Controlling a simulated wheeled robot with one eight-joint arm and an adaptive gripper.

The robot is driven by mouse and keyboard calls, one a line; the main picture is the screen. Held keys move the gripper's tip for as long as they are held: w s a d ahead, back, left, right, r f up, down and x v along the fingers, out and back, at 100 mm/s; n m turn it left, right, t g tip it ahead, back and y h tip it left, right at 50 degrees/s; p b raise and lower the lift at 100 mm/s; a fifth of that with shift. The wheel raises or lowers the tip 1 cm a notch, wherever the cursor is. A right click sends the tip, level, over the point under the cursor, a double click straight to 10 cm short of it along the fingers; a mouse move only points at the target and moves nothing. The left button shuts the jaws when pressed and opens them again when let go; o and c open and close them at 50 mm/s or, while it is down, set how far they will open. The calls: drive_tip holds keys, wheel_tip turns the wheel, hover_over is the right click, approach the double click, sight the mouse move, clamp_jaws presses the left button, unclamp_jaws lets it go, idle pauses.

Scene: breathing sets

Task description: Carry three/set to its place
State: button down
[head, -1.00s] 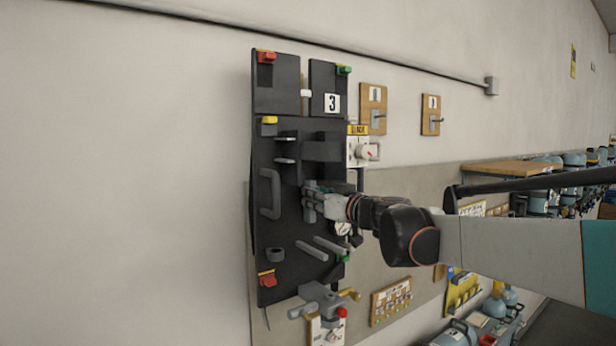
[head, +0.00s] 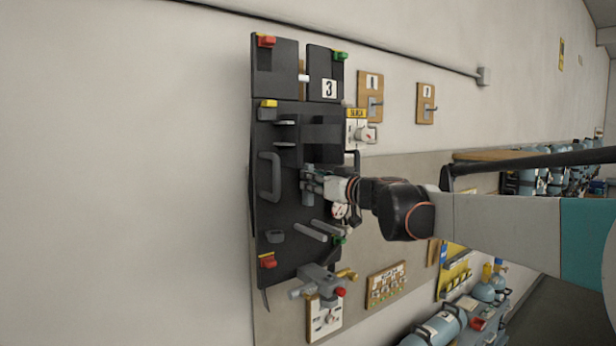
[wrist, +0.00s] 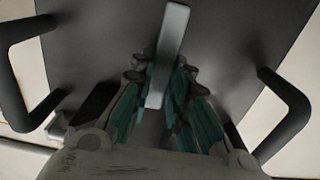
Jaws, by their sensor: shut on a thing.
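The set marked 3 (head: 278,200) is a tall dark backplate with black side handles, red, yellow and green corner blocks, and grey fittings. It stands roughly upright and slightly tilted in front of the pale wall in the head view. My gripper (head: 312,185) is at its middle, shut on a pale grey bar on the plate. In the wrist view my gripper (wrist: 165,100) has its green-padded fingers either side of the grey bar (wrist: 170,45). The dark plate (wrist: 230,45) fills the background there. A number 3 label (head: 330,89) is at the top right. Whether the set touches the wall cannot be told.
Wooden hook boards (head: 370,97) and (head: 425,103) hang on the wall right of the set. Blue cylinders (head: 440,328) lie at the lower right. The wall to the left is bare.

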drive_tip(key=shift+w, duration=1.05)
drive_tip(key=shift+a, duration=0.2)
drive_tip(key=shift+x, duration=2.75)
drive_tip(key=shift+f, duration=0.35)
drive_tip(key=shift+f+b, duration=0.55)
drive_tip(key=shift+f, duration=0.2)
